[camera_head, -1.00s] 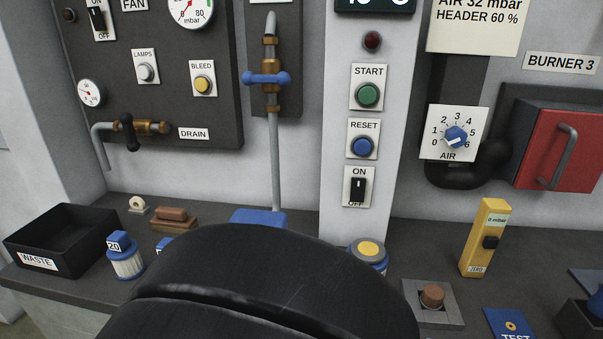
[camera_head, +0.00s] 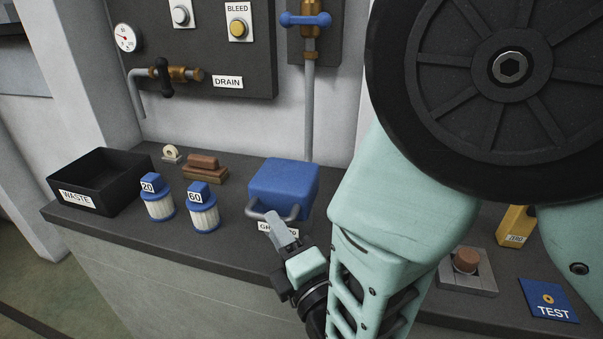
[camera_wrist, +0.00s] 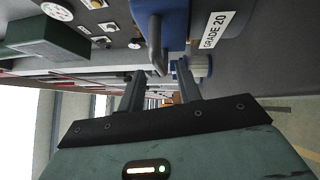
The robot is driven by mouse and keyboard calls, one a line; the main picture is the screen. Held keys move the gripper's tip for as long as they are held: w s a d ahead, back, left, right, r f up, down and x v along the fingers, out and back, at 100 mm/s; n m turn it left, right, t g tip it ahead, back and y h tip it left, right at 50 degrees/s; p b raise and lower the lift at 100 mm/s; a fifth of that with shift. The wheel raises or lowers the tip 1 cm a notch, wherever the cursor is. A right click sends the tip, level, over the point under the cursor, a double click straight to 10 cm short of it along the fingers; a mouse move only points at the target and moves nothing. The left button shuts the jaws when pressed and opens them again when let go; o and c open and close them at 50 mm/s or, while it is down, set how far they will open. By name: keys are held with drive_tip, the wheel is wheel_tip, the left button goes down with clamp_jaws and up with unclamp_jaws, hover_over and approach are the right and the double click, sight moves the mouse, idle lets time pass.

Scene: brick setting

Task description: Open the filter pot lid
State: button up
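The filter pot is a blue box with its lid (camera_head: 284,178) down, standing on the counter. A grey bar handle (camera_head: 279,214) sticks out at its front, and a partly hidden grade label shows below. In the wrist view the blue lid (camera_wrist: 172,22), the grey handle (camera_wrist: 155,48) and a "GRADE 20" label (camera_wrist: 214,30) show. My gripper (camera_head: 273,224) is at the front of the handle. In the wrist view my gripper (camera_wrist: 160,70) has its two fingers apart, with the handle's end in line with the gap. I cannot tell whether they touch it.
Left of the pot stand filter cartridges marked 60 (camera_head: 203,212) and 20 (camera_head: 157,200), a brown block (camera_head: 204,170) and a black waste bin (camera_head: 98,182). A drain valve (camera_head: 170,76) is on the wall behind. My arm hides much of the counter right of the pot.

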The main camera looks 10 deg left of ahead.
sight(282, 195)
drive_tip(key=shift+x, duration=2.1)
drive_tip(key=shift+c, duration=0.2)
